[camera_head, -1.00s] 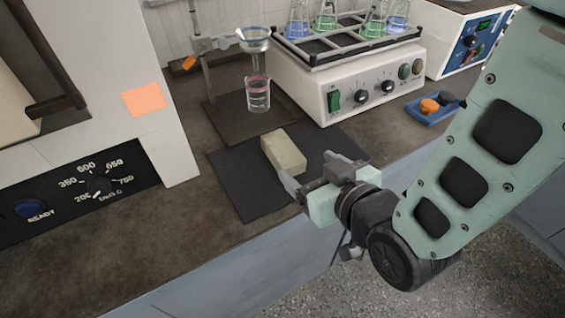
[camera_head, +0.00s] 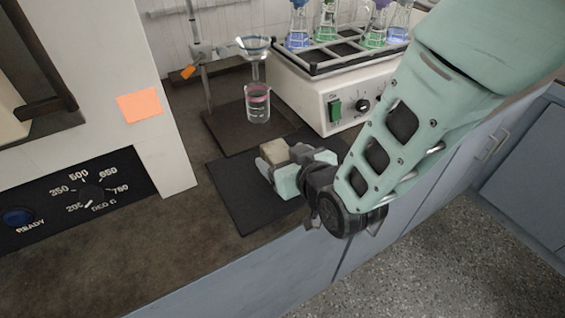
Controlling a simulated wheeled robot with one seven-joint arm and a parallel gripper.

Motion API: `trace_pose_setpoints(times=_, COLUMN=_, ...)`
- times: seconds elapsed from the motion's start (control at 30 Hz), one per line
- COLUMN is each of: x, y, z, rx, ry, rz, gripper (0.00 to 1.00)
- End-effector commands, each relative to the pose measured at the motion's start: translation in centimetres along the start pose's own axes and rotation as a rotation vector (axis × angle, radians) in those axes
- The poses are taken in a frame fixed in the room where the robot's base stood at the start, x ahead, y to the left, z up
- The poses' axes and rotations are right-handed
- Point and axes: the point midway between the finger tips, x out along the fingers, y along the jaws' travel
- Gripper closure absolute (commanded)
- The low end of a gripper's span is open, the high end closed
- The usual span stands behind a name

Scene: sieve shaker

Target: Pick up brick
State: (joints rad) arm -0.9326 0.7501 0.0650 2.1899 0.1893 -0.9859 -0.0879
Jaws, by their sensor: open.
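The brick (camera_head: 275,153) is a pale beige block on a dark mat (camera_head: 232,198) on the bench. Only its far end shows; my gripper hides the rest. My gripper (camera_head: 283,160) is open at the brick, with one finger at its left side and the other toward its right. I cannot tell whether the fingers touch it.
A ring stand holds a funnel (camera_head: 254,45) above a beaker (camera_head: 257,104) just behind the mat. A shaker (camera_head: 311,91) carrying flasks stands behind right. A furnace (camera_head: 150,140) with a dial stands at left. The bench's front left is clear.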

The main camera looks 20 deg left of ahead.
Motion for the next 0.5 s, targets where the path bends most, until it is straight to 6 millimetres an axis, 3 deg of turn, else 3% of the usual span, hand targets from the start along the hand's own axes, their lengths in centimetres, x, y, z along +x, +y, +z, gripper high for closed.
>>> trace_pose_setpoints(times=0.1, x=0.90, y=-0.02, z=0.03, rx=0.000, ry=0.000, rz=0.000, gripper=0.25)
trace_pose_setpoints(times=0.33, x=0.97, y=-0.02, z=0.00, rx=0.000, ry=0.000, rz=0.000, gripper=0.25)
trace_pose_setpoints(times=0.5, x=0.95, y=-0.02, z=0.00, rx=0.000, ry=0.000, rz=0.000, gripper=0.72)
